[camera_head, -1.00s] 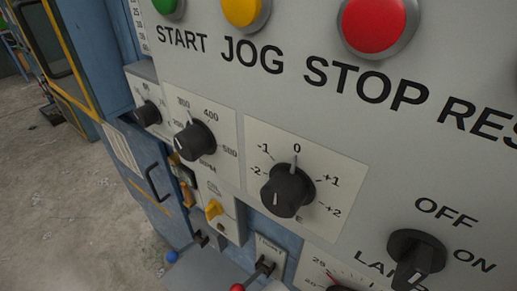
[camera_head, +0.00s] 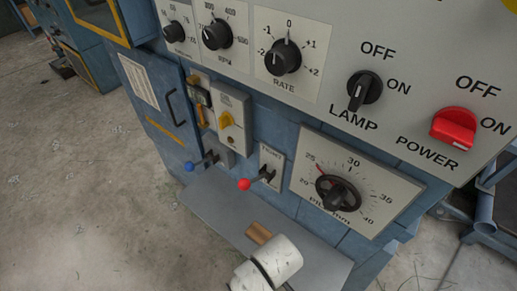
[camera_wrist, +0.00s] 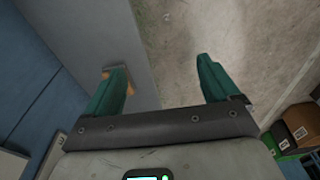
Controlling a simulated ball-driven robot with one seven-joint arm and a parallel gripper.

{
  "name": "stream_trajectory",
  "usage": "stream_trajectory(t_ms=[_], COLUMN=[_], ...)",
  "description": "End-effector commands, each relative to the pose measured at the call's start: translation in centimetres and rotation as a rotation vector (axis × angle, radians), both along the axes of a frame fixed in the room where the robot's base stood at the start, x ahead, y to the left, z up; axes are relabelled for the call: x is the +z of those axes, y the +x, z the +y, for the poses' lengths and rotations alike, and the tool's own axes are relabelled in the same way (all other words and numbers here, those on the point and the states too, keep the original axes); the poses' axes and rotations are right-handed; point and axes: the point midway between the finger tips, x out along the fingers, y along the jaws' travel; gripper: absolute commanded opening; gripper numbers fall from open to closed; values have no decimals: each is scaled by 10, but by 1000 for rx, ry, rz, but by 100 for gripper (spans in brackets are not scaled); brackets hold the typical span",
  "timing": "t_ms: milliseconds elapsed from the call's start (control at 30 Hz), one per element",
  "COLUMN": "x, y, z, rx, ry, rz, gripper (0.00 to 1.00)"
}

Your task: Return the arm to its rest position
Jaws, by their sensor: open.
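My gripper (camera_wrist: 163,78) is open and empty in the wrist view, with its two green fingers wide apart. Concrete floor and part of a grey ledge show between and beyond the fingers. In the head view, a white part of my arm shows at the bottom edge, in front of the machine's grey ledge (camera_head: 215,212). My fingers cannot be made out in the head view. The ledge also shows in the wrist view (camera_wrist: 95,35), to the left.
The blue machine bears a rate knob (camera_head: 283,57), a lamp switch (camera_head: 364,88), a red power switch (camera_head: 454,128), a dial (camera_head: 338,193), and blue-tipped and red-tipped levers (camera_head: 244,184). A small tan piece (camera_head: 258,233) shows at the ledge. Open floor (camera_head: 80,190) lies left.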

Motion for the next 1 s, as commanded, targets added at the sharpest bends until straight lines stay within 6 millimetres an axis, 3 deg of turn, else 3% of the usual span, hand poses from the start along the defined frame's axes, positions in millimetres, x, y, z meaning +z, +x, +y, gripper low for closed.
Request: stream_trajectory(t_ms=[333,567,667,833,900,1000], x=[4,12,18,36,43,48], y=[-8,-28,-45,-91,-108,-120], z=[-60,-123,-159,-222,-240,-250], rx=[-177,-379,-500,-755,-838,-893], ry=[0,-3,-7,-18,-23,-27], rz=[8,15,19,22,23,23], gripper=[88,88,88,88,88,88])
